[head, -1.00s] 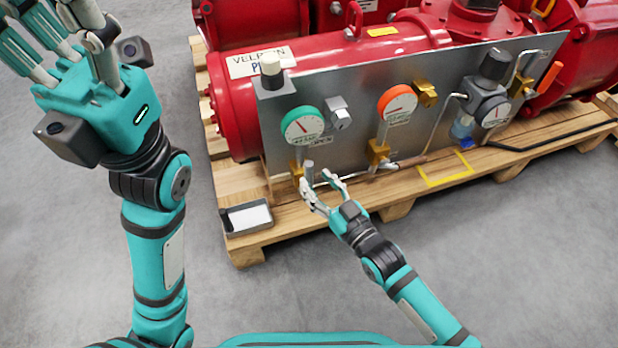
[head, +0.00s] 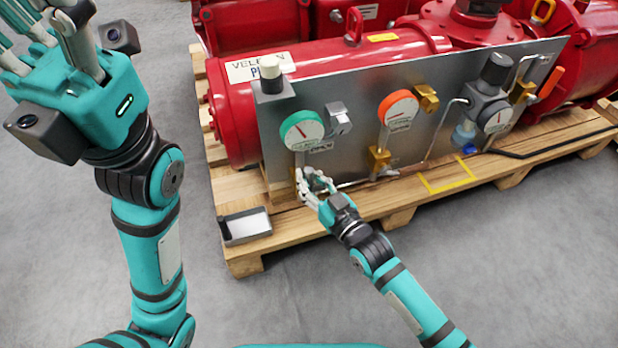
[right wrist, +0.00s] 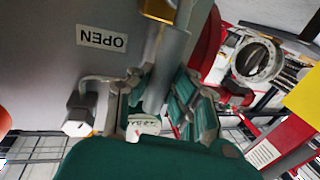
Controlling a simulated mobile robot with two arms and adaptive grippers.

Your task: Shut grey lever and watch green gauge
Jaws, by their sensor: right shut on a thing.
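The green gauge (head: 302,131) has a green rim and a white face with a red needle leaning up and left. It sits on the left part of the grey panel, above a brass valve. The grey lever is mostly hidden by my right gripper (head: 312,182) in the head view. In the right wrist view a grey cylindrical lever (right wrist: 166,70) passes between the gripper's fingers (right wrist: 160,100), which are shut on it. My left gripper (head: 62,35) is raised at the upper left, empty, its fingers extended and partly cut off by the frame.
An orange gauge (head: 398,110) with its brass valve (head: 380,160) is to the right, and a regulator (head: 487,100) stands further right. An OPEN label (right wrist: 101,38) shows upside down in the wrist view. A small tray (head: 245,226) lies on the wooden pallet (head: 400,198). The grey floor in front is clear.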

